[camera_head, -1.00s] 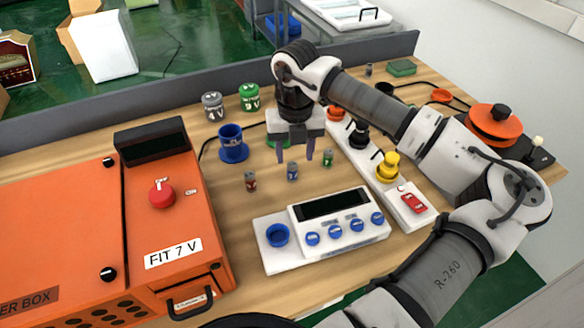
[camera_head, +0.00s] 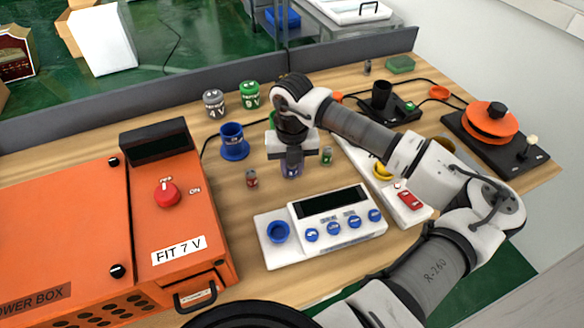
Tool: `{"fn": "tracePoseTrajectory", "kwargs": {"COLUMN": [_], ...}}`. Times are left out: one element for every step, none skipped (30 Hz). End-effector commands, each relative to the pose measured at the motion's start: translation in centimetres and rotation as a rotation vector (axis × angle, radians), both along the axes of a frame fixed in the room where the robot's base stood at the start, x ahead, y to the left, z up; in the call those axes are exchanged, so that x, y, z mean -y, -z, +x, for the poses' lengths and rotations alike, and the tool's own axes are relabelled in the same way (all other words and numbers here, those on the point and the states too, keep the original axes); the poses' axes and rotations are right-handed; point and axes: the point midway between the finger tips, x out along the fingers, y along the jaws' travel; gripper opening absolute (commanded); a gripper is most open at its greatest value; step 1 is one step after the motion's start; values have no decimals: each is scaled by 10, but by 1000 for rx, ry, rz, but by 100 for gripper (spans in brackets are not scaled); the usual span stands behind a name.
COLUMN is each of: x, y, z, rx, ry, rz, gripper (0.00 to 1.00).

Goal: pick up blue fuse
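The blue fuse (camera_head: 292,172) is a small upright cylinder on the wooden table, between a red fuse (camera_head: 252,179) on its left and a green fuse (camera_head: 327,156) on its right. My gripper (camera_head: 292,168) points down right at the blue fuse. Its purplish fingers overlap the fuse in this view and hide most of it. I cannot tell whether the fingers touch it or are closed on it.
A white panel with blue knobs (camera_head: 343,238) lies in front of the fuses. The orange power box (camera_head: 65,230) fills the left. A blue cup (camera_head: 233,140) and grey (camera_head: 214,104) and green (camera_head: 250,95) canisters stand behind.

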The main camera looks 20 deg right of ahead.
Motion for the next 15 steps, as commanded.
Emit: {"fn": "tracePoseTrajectory", "kwargs": {"x": [0,0,0,0,0,0,0,0,0,0,0,0,0,0,0], "y": [0,0,0,0,0,0,0,0,0,0,-1,-2,-2,-4,-6], "z": [0,0,0,0,0,0,0,0,0,0,0,0,0,0,1], "rx": [0,0,0,0,0,0,0,0,0,0,0,1,1,1,2], "ry": [0,0,0,0,0,0,0,0,0,0,0,0,0,0,0], "rz": [0,0,0,0,0,0,0,0,0,0,0,-1,-1,-1,0], "gripper": [13,9,4,1,1,1,0,0,0,0,0,0,0,0,0]}}
